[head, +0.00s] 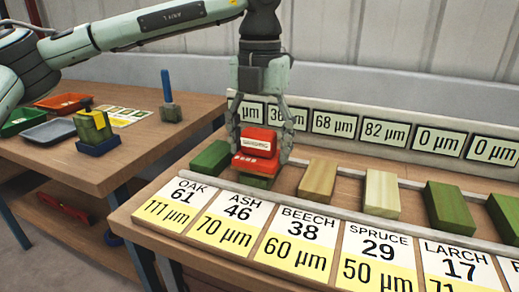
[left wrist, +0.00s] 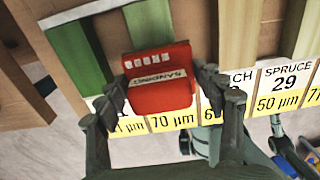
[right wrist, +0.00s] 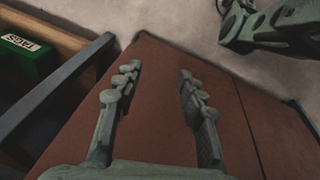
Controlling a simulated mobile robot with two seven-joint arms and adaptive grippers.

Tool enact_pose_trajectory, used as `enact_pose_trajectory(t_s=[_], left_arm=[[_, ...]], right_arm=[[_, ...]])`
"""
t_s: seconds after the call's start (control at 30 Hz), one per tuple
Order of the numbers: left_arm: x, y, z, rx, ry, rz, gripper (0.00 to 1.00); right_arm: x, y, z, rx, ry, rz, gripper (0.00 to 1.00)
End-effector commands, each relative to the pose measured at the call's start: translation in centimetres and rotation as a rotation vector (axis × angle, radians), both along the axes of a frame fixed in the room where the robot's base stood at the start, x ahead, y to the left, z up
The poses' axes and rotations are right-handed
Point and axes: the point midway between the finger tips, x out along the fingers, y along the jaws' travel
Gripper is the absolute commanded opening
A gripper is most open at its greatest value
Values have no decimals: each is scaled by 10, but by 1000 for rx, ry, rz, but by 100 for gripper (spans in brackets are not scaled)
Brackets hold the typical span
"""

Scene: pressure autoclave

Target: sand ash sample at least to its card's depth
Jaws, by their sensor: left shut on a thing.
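My left gripper (head: 262,150) is shut on the red sanding block (head: 256,143), one finger on each side. The block also shows in the left wrist view (left wrist: 160,88). It sits over the ash sample (head: 258,182), a green piece mostly covered by it; more of the sample shows in the left wrist view (left wrist: 150,25). The ash card (head: 235,214) in front reads 46 and 70 µm. The second display (head: 287,115) behind, partly hidden by a finger, seems to read 36 µm. My right gripper (right wrist: 158,72) is open and empty, away from the samples.
A green oak sample (head: 209,158) stands left of ash; bare beech (head: 318,180) and spruce (head: 382,194) and green larch (head: 449,208) stand right. Other displays (head: 335,123) line the back. The left table holds trays (head: 48,132), a yellow-green block (head: 92,125) and a blue-handled tool (head: 168,95).

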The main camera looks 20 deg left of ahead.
Motion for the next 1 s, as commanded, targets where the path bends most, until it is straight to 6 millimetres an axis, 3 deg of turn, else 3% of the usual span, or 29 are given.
enact_pose_trajectory(t_s=[0.5, 1.0], left_arm=[[1, -1, 22, -1, -2, -6, 25], [-2, -2, 57, -1, -3, -17, 25]], right_arm=[[-17, -8, -31, -21, 27, 29, 40], [-19, -11, -29, -26, 31, 31, 40]])
